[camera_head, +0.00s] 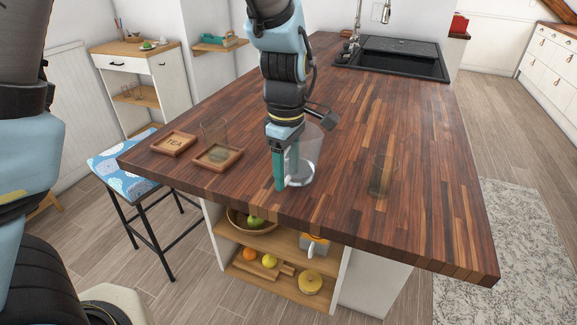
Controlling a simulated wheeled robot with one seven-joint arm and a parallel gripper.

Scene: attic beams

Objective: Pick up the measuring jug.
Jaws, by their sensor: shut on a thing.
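The measuring jug (305,160) is clear and see-through. It stands near the front edge of the dark wooden countertop, close to upright. My gripper (283,183) points down at the jug's left side, its teal fingers shut on the jug, seemingly at its handle side. The wrist hides part of the jug's upper left. I cannot tell whether the base touches the counter.
A clear glass (383,175) stands to the right on the countertop (430,215). A black sink (392,58) is at the back.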

